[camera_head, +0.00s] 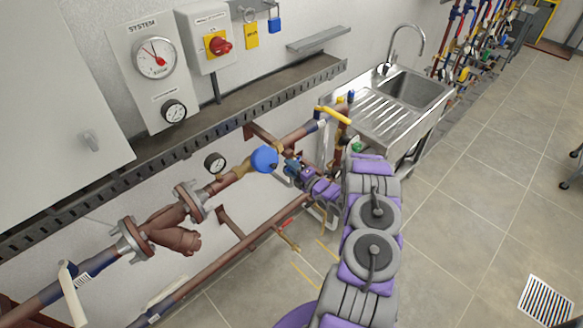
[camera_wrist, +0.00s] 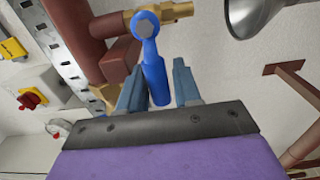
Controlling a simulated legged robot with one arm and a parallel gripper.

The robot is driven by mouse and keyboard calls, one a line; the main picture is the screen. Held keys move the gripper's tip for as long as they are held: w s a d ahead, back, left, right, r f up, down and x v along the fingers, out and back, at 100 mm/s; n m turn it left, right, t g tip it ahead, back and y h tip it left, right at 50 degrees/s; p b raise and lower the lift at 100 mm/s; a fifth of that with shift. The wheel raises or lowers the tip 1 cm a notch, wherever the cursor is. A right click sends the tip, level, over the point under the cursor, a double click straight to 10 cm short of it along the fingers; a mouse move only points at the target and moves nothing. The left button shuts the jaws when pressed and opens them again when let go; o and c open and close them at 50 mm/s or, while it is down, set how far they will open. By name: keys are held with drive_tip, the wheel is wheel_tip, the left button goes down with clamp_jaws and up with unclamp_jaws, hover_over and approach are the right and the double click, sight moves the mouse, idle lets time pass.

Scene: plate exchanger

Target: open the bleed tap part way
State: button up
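A tap with a blue lever (camera_wrist: 150,55) and a brass body (camera_wrist: 177,12) is at the top middle of the wrist view. The lever points down toward my gripper (camera_wrist: 157,78). My gripper is open, with one finger on each side of the lever's free end and gaps showing on both sides. In the head view my gripper (camera_head: 291,166) is at the pipework, right of a round blue part (camera_head: 264,160), and my arm hides much of the lever. No label shows which tap is the bleed tap.
A red-handled brass tap (camera_head: 288,234) hangs on the lower pipe. A small gauge (camera_head: 215,162) and flanged pipe (camera_head: 188,202) lie left of my gripper. A metal sink (camera_head: 414,92) stands right, and a slotted rail (camera_head: 205,117) runs above. Open tiled floor is at right.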

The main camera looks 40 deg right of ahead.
drive_tip(key=shift+a, duration=0.3)
drive_tip(key=shift+r, duration=0.1)
drive_tip(key=shift+c, duration=0.8)
drive_tip(key=shift+d, duration=0.1)
clamp_jaws()
drive_tip(key=shift+s, duration=0.1)
